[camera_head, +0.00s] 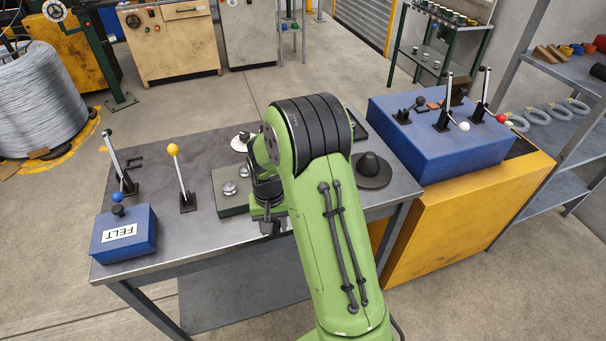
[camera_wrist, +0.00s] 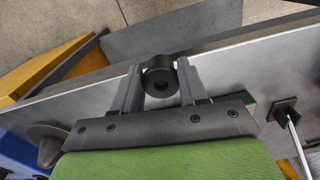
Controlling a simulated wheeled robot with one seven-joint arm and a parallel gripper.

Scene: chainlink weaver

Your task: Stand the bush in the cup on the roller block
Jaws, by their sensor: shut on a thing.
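My gripper (camera_wrist: 160,68) is shut on the bush (camera_wrist: 157,82), a short black cylinder with a round hole in its end. The bush sits between the two grey fingers in the wrist view, above the table's edge. In the head view my gripper (camera_head: 268,226) hangs at the front of the table, partly hidden by my green arm. The roller block (camera_head: 233,207), a dark grey-green block with round silver pieces (camera_head: 229,188) on top, is just left of my gripper. I cannot tell which piece is the cup. My arm hides the block's right side.
The steel table (camera_head: 170,237) carries a yellow-knobbed lever (camera_head: 183,178), a blue FELT box (camera_head: 124,234) and a dark cone-shaped piece (camera_head: 371,171). A blue lever box (camera_head: 441,140) stands at the right on a yellow cabinet (camera_head: 428,222).

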